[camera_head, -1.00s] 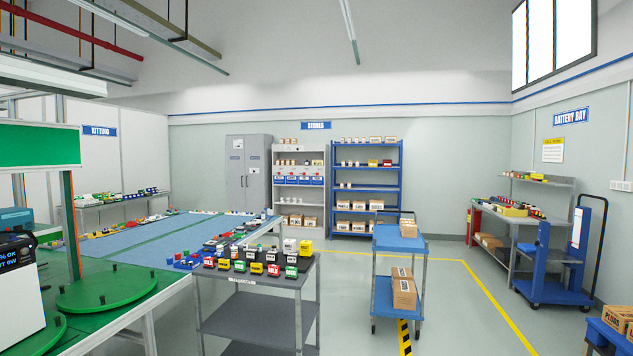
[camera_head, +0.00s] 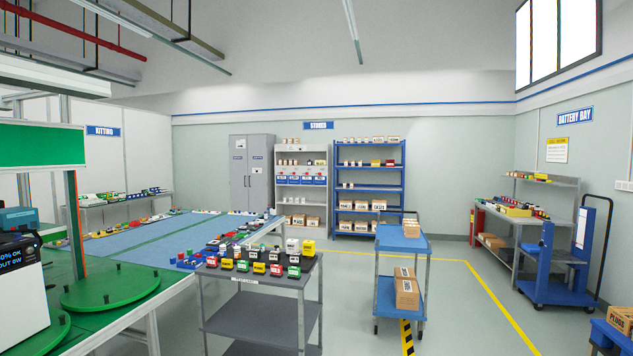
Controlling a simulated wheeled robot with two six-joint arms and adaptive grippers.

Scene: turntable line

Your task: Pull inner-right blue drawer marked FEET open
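A row of small blue drawers or bins with white labels (camera_head: 308,181) sits on a shelf of the grey shelf unit (camera_head: 288,156) against the back wall, under the STORES sign. They are far off, and the labels are too small to read, so I cannot tell which one is marked FEET or whether any is open. Neither of my grippers shows in the head view.
A grey cart (camera_head: 254,314) with several coloured blocks and a blue cart (camera_head: 402,243) with boxes stand between me and the shelves. A blue-topped table (camera_head: 150,238) is at left, a green turntable (camera_head: 110,288) nearer. Floor at right is mostly clear.

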